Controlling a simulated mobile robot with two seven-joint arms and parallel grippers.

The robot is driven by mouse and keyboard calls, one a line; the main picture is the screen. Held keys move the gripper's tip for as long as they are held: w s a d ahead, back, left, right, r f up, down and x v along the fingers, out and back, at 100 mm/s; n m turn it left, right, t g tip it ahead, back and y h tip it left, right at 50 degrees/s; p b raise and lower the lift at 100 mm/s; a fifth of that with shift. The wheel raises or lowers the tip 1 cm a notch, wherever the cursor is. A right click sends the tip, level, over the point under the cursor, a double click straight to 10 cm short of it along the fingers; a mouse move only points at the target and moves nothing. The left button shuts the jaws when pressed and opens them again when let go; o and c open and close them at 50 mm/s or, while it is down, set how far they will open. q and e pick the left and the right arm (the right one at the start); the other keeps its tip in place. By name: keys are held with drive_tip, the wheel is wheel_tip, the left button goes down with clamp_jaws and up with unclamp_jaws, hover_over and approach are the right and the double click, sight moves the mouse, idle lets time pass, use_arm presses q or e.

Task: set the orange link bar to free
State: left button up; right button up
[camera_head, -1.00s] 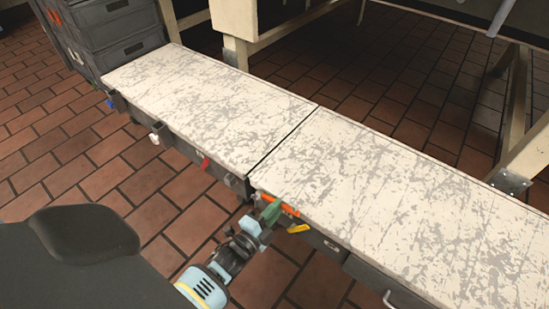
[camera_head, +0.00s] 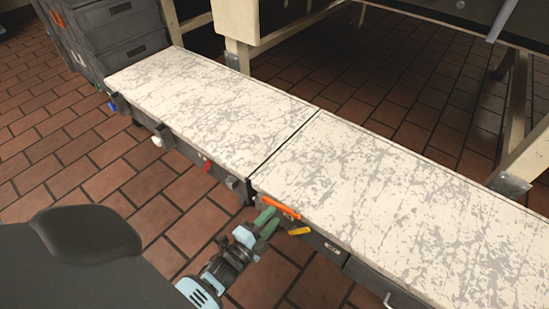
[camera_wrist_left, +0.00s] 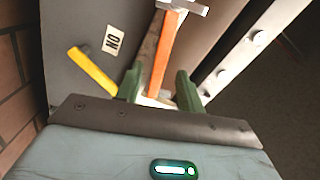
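The orange link bar (camera_head: 282,208) is on the front side of the long bench, near the seam between its two tops. In the left wrist view the bar (camera_wrist_left: 166,55) runs up from between my fingers to a pale metal piece (camera_wrist_left: 182,6). The bar's near end is partly hidden there. My right gripper is not in view.
A yellow lever (camera_head: 299,231) is just below the bar, close to my left gripper; a small label (camera_wrist_left: 115,40) is beside it. A red part (camera_head: 206,166) and a white knob (camera_head: 157,141) are farther left. The bench top (camera_head: 390,190) is bare. Grey crates (camera_head: 115,40) stand behind.

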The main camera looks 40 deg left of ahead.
use_arm(q)
drive_tip(key=s+p, duration=0.1)
drive_tip(key=s, duration=0.4)
idle(0.4)
